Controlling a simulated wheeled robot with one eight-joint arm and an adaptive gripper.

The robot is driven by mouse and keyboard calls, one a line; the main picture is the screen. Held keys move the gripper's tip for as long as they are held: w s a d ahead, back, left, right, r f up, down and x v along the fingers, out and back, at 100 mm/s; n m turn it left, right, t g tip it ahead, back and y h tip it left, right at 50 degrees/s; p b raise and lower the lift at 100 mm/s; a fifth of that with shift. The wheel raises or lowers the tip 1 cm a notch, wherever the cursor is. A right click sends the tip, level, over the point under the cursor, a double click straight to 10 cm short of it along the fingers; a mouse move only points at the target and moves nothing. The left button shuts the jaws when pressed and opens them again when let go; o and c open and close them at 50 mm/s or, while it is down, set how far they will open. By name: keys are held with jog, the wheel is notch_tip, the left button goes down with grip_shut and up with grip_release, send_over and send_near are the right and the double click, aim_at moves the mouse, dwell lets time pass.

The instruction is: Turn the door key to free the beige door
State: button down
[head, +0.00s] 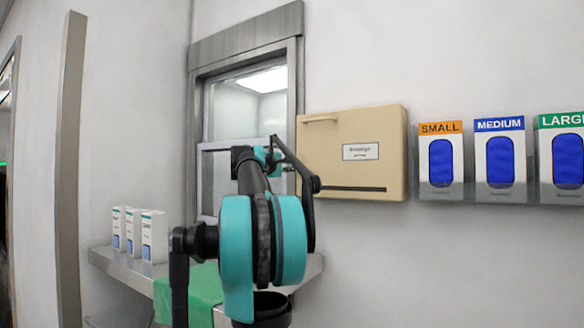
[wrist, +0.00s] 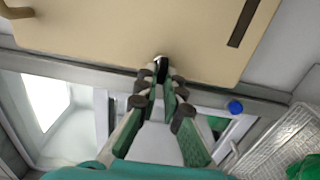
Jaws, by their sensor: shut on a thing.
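The beige door (head: 382,122) is a flat panel on the wall, right of the window frame, with a white label, a handle at its upper left and a dark slot low down. It fills the top of the wrist view (wrist: 110,40) and looks shut. The door key (wrist: 161,64), a small silver and black piece, shows at the panel's edge between my fingertips. My gripper (wrist: 160,84) is shut on it. In the head view my arm hides most of the gripper and the key, so the key's turn angle cannot be told.
A metal-framed window (head: 235,112) stands behind my arm. Below it, a steel shelf (head: 118,262) holds white boxes (head: 154,238) and a green cloth (head: 203,290). Glove dispensers (head: 499,160) hang to the right.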

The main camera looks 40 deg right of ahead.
dwell(0.4)
jog(key=c, duration=1.7)
grip_release()
jog(key=v, duration=1.2)
